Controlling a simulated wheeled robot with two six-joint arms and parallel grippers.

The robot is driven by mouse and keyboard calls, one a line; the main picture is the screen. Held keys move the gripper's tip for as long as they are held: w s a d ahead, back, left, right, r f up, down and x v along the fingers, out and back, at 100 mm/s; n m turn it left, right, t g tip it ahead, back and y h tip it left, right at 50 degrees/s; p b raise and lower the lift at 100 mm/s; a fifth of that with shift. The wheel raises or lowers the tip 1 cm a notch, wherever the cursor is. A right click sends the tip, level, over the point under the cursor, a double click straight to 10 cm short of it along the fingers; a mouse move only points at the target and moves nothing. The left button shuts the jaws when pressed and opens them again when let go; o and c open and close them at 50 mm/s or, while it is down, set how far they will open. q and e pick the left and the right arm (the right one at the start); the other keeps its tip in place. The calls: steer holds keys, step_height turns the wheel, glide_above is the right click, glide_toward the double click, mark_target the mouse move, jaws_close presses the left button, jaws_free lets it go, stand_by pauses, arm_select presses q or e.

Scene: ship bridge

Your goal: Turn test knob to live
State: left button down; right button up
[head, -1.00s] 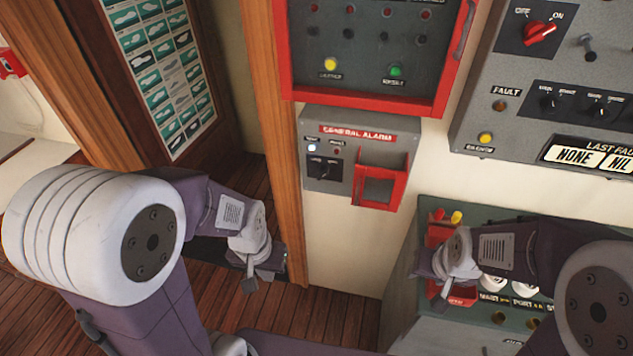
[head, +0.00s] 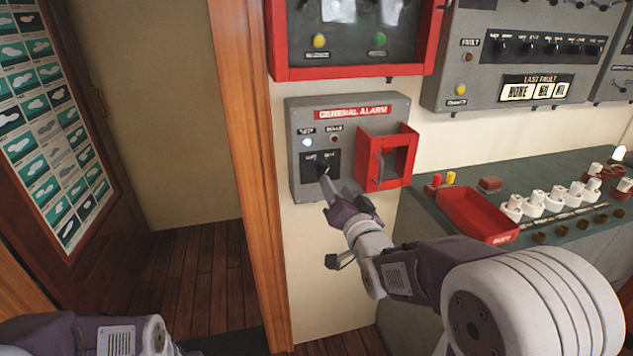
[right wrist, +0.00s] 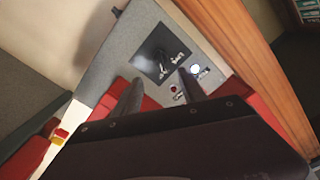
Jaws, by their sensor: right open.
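The grey general alarm box (head: 299,118) hangs on the wall in the middle of the head view. Its test knob (head: 322,169) is small and dark, on a black plate low at the left of the box. My right gripper (head: 328,183) is at the plate, its fingers pointing up at the knob and partly covering it. In the right wrist view the knob (right wrist: 161,57) shows beyond the two spread, empty fingers (right wrist: 160,88); contact cannot be told. The knob's exact setting is too small to read. My left forearm shows at the bottom left; its gripper is out of frame.
A red guard frame (head: 413,160) juts out just right of the plate. A white lamp (head: 307,142) is lit above it. A red-framed panel (head: 350,72) hangs above. A console (head: 440,222) with a red tray (head: 470,212) stands at the right.

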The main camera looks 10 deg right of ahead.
mark_target(326, 172)
steer(key=w, duration=0.8)
steer(key=shift+w+a+p, duration=0.3)
steer(key=shift+w+a, duration=0.05)
steer(key=shift+w, duration=0.05)
jaws_close()
